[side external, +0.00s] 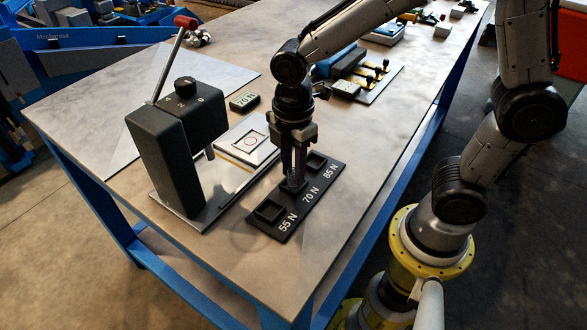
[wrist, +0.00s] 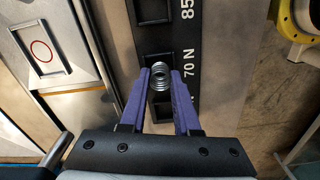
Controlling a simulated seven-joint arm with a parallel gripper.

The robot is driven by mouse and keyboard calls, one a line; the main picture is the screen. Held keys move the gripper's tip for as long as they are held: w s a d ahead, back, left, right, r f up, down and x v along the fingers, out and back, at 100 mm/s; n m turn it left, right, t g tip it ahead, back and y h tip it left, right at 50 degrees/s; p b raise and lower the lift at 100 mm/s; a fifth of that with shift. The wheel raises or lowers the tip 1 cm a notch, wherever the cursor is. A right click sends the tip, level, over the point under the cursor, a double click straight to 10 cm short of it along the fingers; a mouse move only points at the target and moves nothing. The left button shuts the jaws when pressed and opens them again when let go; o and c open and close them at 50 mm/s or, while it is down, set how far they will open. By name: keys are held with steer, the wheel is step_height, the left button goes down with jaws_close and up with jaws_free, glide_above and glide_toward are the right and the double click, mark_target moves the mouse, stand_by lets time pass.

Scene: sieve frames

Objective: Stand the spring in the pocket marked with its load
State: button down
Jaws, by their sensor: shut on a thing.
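The spring (wrist: 159,77) is a small silver coil, seen from above between my gripper's fingertips in the wrist view. My gripper (wrist: 160,80) has purple fingers shut on the spring, and also shows in the side view (side external: 298,180). The black pocket strip (side external: 262,226) has pockets marked 55 N, 70 N and 85 N. The spring is over the middle pocket, beside the 70 N mark (wrist: 187,67). The fingers hide most of that pocket in the side view, and I cannot tell how deep the spring sits. The 55 N pocket (side external: 269,210) and 85 N pocket (side external: 316,161) look empty.
A dark press (side external: 160,165) with a red-tipped lever stands left of the strip. A small block reading 70 N (side external: 244,101) is farther back. The table front is clear.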

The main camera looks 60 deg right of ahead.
mark_target(293, 170)
steer(key=shift+f, duration=0.3)
steer(key=shift+f, duration=0.1)
steer(key=c, duration=0.6)
jaws_free()
steer(key=shift+c, duration=0.2)
step_height(293, 170, up, 11)
steer(key=s+d+r+m+t, duration=0.1)
steer(key=s+d+m+t, duration=0.4)
steer(key=s+d+m, duration=0.3)
steer(key=s+m, duration=0.4)
steer(key=m, duration=0.3)
steer(key=shift+t, duration=0.3)
